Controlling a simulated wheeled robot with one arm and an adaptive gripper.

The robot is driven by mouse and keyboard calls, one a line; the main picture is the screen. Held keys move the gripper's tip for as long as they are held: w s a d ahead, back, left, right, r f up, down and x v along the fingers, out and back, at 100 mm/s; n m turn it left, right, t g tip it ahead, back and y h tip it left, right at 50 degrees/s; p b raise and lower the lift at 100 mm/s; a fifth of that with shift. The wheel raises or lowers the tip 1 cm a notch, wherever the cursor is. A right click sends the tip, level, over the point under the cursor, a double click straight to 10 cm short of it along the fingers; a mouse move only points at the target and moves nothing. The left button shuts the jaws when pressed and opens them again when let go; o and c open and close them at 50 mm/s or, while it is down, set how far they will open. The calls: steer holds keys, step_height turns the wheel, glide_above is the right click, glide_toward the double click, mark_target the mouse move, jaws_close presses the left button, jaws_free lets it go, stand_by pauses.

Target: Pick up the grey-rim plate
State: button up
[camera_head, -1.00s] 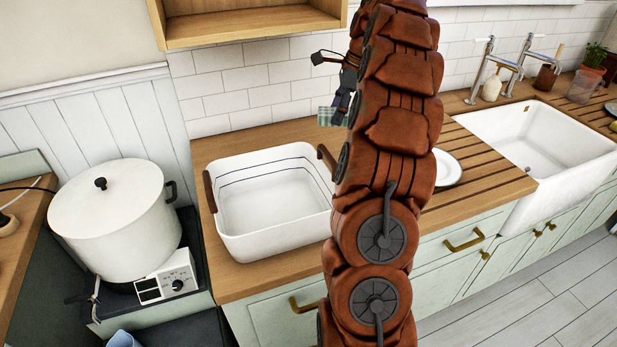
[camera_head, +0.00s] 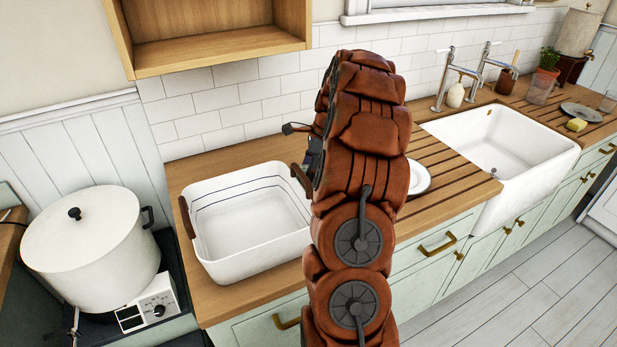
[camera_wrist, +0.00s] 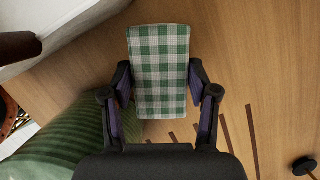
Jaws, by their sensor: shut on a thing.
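My gripper (camera_wrist: 160,84) is shut on a green-and-white checked block (camera_wrist: 160,55), seen in the wrist view over the wooden counter. How far it is above the counter I cannot tell. In the head view my arm hides the block, and only part of my gripper (camera_head: 305,145) shows beside the arm. A white plate (camera_head: 420,178) lies on the grooved counter, partly hidden behind my arm. A grey plate (camera_head: 581,111) lies on the counter at the far right, beyond the sink. I cannot tell which plate has the grey rim.
A white basin (camera_head: 207,254) with brown handles stands left of my arm. A large white pot (camera_head: 90,245) is at far left. The white sink (camera_head: 525,160) and taps are at right, with a yellow sponge (camera_head: 576,125) beyond. A wooden shelf (camera_head: 215,58) hangs above.

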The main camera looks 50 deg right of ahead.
steer(key=shift+f+p, duration=0.45)
steer(key=shift+f, duration=1.45)
steer(key=shift+f, duration=0.1)
steer(key=o, duration=1)
